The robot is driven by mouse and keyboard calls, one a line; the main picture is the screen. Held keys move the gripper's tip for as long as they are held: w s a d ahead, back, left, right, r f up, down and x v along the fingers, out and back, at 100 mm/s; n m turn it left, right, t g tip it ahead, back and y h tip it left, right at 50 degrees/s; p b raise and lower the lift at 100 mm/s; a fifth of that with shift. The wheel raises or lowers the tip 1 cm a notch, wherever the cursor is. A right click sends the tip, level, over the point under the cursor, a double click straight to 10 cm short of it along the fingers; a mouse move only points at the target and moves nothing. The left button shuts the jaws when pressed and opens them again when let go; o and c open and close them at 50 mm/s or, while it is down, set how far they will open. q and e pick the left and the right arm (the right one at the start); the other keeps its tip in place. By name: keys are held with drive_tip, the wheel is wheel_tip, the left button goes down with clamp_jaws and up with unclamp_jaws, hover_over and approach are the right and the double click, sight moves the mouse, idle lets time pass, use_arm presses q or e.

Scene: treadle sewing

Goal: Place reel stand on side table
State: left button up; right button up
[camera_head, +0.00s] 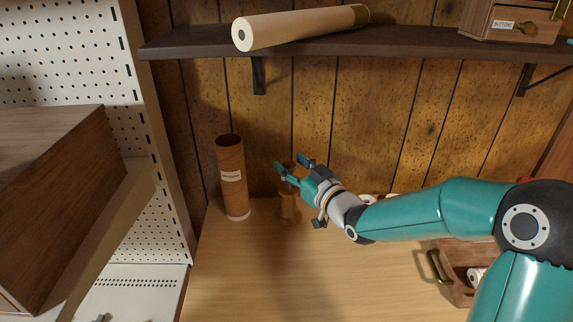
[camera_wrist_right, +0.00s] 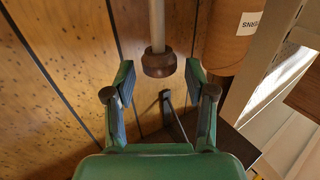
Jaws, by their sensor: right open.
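A reel stand (camera_head: 289,209) of brown wood stands upright on a light wood tabletop (camera_head: 255,270), close to the panelled wall. In the right wrist view its pale rod ends in a dark round knob (camera_wrist_right: 158,64). My right gripper (camera_head: 291,164) is open at the top of the stand. In the wrist view the knob shows between the spread fingertips (camera_wrist_right: 160,78), with a gap on both sides, and the gripper is empty. The fingers partly hide the stand's upper part in the head view. My left gripper is not in view. I cannot tell which surface is the side table.
A labelled cardboard tube (camera_head: 232,180) stands just left of the stand. A dark wall shelf (camera_head: 400,46) above carries a pale roll (camera_head: 300,26) and a buttons drawer (camera_head: 510,22). A wooden box with a handle (camera_head: 452,284) is at right. The front middle tabletop is clear.

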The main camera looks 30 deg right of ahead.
drive_tip(key=s+d, duration=0.1)
drive_tip(key=s, duration=0.9)
drive_tip(key=shift+s+b, duration=0.35)
drive_tip(key=shift+b, duration=0.1)
